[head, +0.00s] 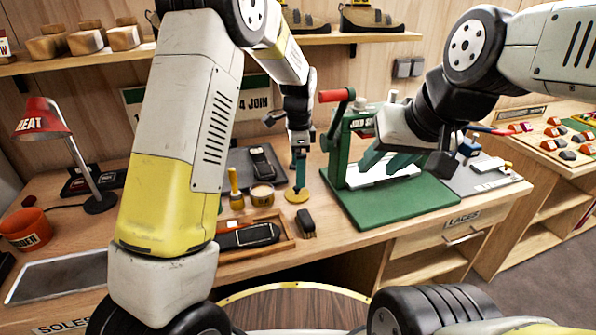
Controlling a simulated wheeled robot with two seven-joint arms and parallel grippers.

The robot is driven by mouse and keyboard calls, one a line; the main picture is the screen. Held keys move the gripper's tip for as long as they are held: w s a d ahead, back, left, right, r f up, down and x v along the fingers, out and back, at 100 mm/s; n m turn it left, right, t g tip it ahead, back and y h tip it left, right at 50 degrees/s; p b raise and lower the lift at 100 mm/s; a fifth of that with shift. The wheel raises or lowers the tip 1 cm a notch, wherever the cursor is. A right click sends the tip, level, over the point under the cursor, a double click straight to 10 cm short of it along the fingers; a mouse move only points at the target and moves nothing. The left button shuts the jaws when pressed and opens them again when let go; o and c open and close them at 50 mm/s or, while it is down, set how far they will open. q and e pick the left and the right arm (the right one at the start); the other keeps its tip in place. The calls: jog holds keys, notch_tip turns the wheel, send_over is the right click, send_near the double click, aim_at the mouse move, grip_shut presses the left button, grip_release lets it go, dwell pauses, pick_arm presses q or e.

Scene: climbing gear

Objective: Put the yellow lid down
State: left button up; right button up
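The yellow lid (297,195) is a small round disc, flat, at or just above the bench top, right of an open jar (262,195) with pale contents. My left gripper (300,182) points straight down with its narrow fingers close together. It appears shut on the middle of the lid; the exact grip is too small to see clearly. I cannot tell whether the lid touches the bench.
A yellow-handled brush (236,190) stands left of the jar. A dark brush (307,223) and a wooden tray (285,243) with a shoe sole lie in front of the lid. The press's green base (390,210) is to the right. A red lamp (43,118) stands far left.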

pick_arm(q)
jog(key=s+a+r+n+t+h, duration=0.1)
jog(key=s+a+r+n, duration=0.4)
jog(key=r, duration=0.4)
jog(key=s+a+r+n+t+h, duration=0.1)
jog(key=s+a+r+n+t, duration=0.15)
jog(key=s+a+r, duration=0.4)
jog(key=s+a+r+n+t, duration=0.1)
jog(key=s+n, duration=0.3)
jog(key=s, duration=0.3)
jog(key=s+a+r+n+t, duration=0.1)
jog(key=s+n, duration=0.3)
jog(key=s, duration=0.4)
jog(key=shift+a+r+t, duration=0.35)
jog(key=shift+a+r, duration=0.1)
jog(key=shift+a, duration=0.05)
